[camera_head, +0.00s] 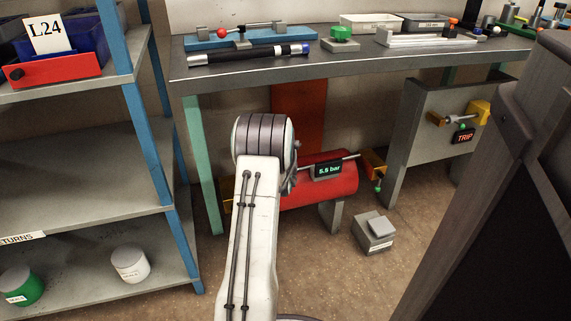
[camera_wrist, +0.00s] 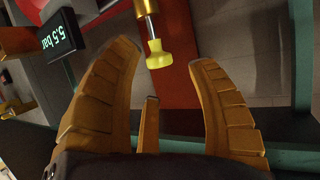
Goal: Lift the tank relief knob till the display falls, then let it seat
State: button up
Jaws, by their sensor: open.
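The red tank (camera_head: 345,183) lies low under the bench, and its display (camera_head: 328,170) reads 5.5 bar. The display also shows at the upper left of the wrist view (camera_wrist: 61,35). A yellow knob (camera_wrist: 158,57) on a brass stem (camera_wrist: 147,14) shows at the top middle of the wrist view; it looks like the relief knob. In the head view my arm hides the gripper and this knob.
The bench (camera_head: 370,62) overhangs the tank, with legs on both sides. A yellow fitting with a green knob (camera_head: 377,188) is at the tank's right end. A grey box (camera_head: 374,233) stands on the floor. A panel at right has a TRIP display (camera_head: 464,136). Shelves (camera_head: 80,145) stand at left.

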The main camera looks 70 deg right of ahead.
jog(key=shift+b+x, duration=0.35)
jog(key=shift+x, duration=1.1)
jog(key=c, duration=1)
jog(key=shift+r, duration=0.1)
grip_shut()
jog(key=shift+r, duration=0.1)
